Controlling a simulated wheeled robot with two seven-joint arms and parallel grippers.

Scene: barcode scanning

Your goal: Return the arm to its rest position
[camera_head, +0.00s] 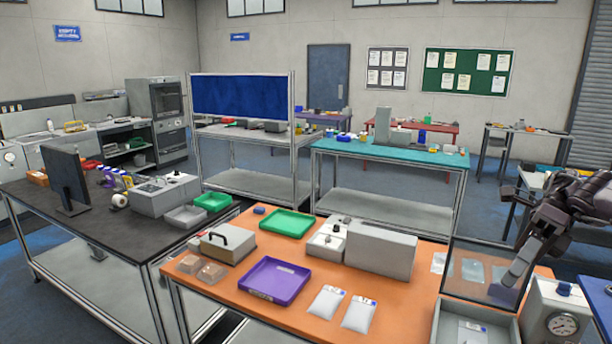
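My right arm comes in from the right edge, and its dark gripper (520,266) hangs over the right end of the orange-topped table (395,311). It is above and beside a grey bin with a clear upright panel (480,258). No object shows in the gripper, but the fingers overlap and their gap is unclear. My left arm and gripper are out of view. On the orange table lie a purple tray (274,281), a green tray (287,223) and two white packets, one (325,302) left of the other (359,314).
A grey box (380,250) stands mid-table, and a grey case with a black handle (228,242) stands at left. A device with a round dial (562,324) is just below my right gripper. A black table (60,215) with a monitor (66,178) adjoins at left.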

